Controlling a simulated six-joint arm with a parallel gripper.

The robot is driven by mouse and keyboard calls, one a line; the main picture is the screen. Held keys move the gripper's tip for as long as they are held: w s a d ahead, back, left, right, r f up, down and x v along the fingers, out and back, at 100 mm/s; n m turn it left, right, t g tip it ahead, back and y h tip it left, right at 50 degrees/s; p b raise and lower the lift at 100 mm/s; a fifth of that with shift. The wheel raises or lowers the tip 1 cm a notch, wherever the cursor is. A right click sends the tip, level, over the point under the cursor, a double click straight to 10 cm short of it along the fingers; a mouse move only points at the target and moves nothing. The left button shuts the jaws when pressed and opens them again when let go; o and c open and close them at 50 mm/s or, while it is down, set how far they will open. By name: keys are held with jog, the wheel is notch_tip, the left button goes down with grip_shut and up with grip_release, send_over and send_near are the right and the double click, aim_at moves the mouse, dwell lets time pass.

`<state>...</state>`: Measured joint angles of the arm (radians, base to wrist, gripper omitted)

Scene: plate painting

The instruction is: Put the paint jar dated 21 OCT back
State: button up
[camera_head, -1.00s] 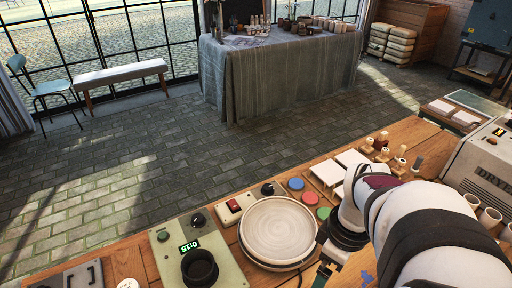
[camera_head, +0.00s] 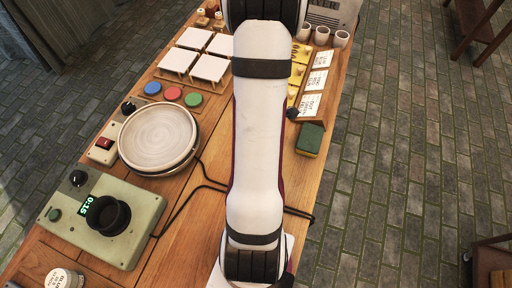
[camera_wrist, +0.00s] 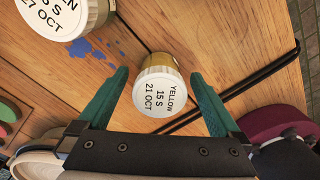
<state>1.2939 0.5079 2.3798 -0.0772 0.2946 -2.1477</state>
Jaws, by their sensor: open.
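In the wrist view the paint jar (camera_wrist: 160,92) has a white lid reading "YELLOW 15 S 21 OCT". Part of its yellowish side shows, and it is on the wooden table. My gripper (camera_wrist: 160,74) is open, with one green finger on each side of this jar, and holds nothing. Gaps show between the fingers and the lid. A second white-lidded jar (camera_wrist: 62,12), reading "27 OCT", is cut off at the upper left. In the head view my arm fills the middle; my gripper is not visible there, and I cannot identify the 21 OCT jar.
In the head view a white-lidded jar (camera_head: 66,280) is at the bottom left edge. A green control box (camera_head: 130,247) showing 0:15, a round plate (camera_head: 158,138), white tiles (camera_head: 208,68), a green sponge (camera_head: 310,138) and written cards (camera_head: 310,106) surround my arm. A black cable (camera_wrist: 240,88) runs beside the jar.

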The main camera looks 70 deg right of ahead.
jog(key=shift+f, duration=0.55)
grip_shut()
jog(key=shift+r, duration=0.15)
